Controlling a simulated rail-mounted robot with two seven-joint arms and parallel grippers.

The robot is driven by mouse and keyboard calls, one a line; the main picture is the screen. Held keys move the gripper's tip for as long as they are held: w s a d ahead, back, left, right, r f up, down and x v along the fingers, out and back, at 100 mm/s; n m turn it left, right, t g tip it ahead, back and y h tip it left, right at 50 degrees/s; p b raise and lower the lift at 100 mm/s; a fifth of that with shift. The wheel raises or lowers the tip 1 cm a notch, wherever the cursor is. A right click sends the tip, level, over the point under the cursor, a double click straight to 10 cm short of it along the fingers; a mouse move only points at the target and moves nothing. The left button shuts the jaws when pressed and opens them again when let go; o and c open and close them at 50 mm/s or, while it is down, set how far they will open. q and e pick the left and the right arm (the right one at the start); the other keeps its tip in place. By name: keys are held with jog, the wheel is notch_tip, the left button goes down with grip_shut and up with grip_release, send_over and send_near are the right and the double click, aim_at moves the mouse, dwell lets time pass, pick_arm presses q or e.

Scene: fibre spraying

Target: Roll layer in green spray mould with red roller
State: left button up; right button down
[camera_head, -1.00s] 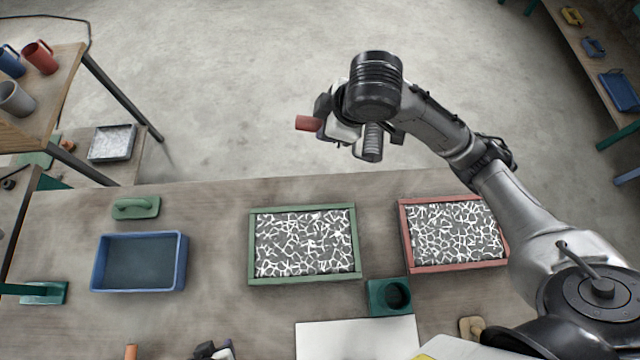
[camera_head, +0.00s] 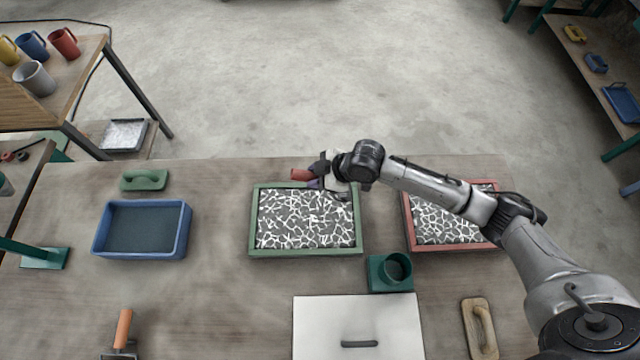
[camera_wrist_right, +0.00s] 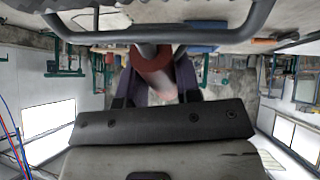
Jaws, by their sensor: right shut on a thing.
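The green spray mould (camera_head: 254,222) lies on the workbench, its dark inside covered with white fibre strands. My right gripper (camera_head: 318,180) is above or at the mould's far edge, right of its middle. It is shut on the red roller (camera_head: 300,175), whose red handle end sticks out to the left. In the right wrist view, the red handle (camera_wrist_right: 153,68) sits between the purple fingers, with a grey metal frame beyond. The roller's drum is mostly hidden in the head view, and I cannot tell whether it touches the fibre. My left gripper is not in view.
A red mould (camera_head: 408,230) with fibre lies right, partly under my right arm. A blue tray (camera_head: 186,235) and green float (camera_head: 144,180) are left. A green holder (camera_head: 376,276), white board (camera_head: 320,315) and wooden float (camera_head: 480,325) are in front.

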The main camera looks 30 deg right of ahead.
jog(key=shift+y, duration=0.3)
jog(key=f, duration=0.2)
jog(key=d+f, duration=0.1)
jog(key=f, duration=0.1)
jog(key=shift+f+b, duration=0.3)
jog(key=shift+b, duration=0.05)
notch_tip(320, 180, down, 6)
jog(key=b, duration=0.5)
jog(key=shift+r, duration=0.25)
pick_arm(q)
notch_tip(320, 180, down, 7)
jog(key=b, duration=0.1)
pick_arm(e)
jog(key=shift+f, duration=0.95)
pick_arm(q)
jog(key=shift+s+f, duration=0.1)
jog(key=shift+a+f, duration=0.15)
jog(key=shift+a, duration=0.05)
pick_arm(e)
jog(key=shift+f, duration=0.2)
jog(key=shift+w, duration=0.1)
